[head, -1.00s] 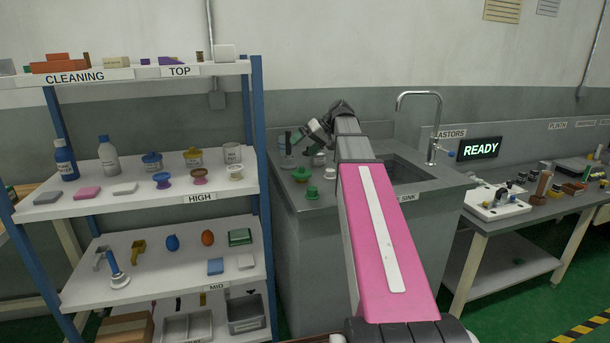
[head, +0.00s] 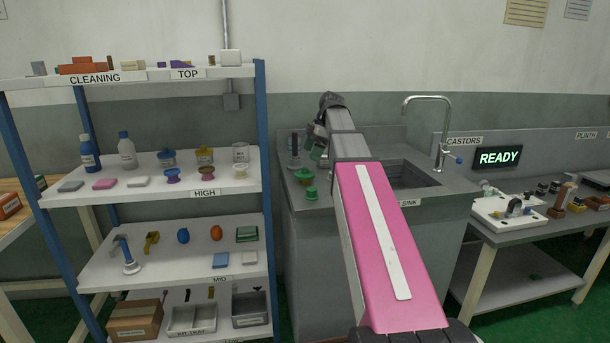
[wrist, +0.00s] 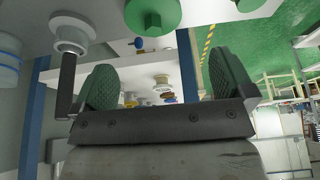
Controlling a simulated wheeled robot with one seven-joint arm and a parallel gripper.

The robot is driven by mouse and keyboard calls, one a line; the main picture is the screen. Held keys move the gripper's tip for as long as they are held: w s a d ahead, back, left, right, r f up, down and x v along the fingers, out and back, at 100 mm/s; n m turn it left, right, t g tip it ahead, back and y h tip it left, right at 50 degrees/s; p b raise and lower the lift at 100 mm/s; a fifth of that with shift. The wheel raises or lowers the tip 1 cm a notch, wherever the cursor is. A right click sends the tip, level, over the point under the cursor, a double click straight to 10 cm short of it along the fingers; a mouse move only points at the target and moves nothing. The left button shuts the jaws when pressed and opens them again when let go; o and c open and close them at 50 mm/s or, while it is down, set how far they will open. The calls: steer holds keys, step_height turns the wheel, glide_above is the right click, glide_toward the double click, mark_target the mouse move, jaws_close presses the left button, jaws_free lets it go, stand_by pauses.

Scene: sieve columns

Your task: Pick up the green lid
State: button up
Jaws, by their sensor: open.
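Two green pieces stand on the grey counter left of the sink in the head view. One is a wide green lid-like piece (head: 303,178), and a smaller green knobbed piece (head: 311,193) is in front of it. The wrist view shows a round green disc with a knob (wrist: 153,14) and part of a second green piece (wrist: 250,4) at the top edge; I cannot tell which is which. My gripper (head: 316,148) is over the counter, just above and behind the green pieces. In the wrist view its green-padded fingers (wrist: 165,85) are apart, with nothing between them.
The sink (head: 408,175) and tall faucet (head: 438,125) are to the right. A blue-posted shelf (head: 262,130) with pots and small items is close on the left. A pale flanged piece with a dark handle (wrist: 72,35) shows in the wrist view.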

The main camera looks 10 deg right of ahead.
mark_target(305, 169)
steer(key=x, duration=0.8)
steer(key=shift+w+d+f, duration=0.15)
steer(key=shift+w+f, duration=0.05)
steer(key=shift+w, duration=0.1)
steer(key=c, duration=0.8)
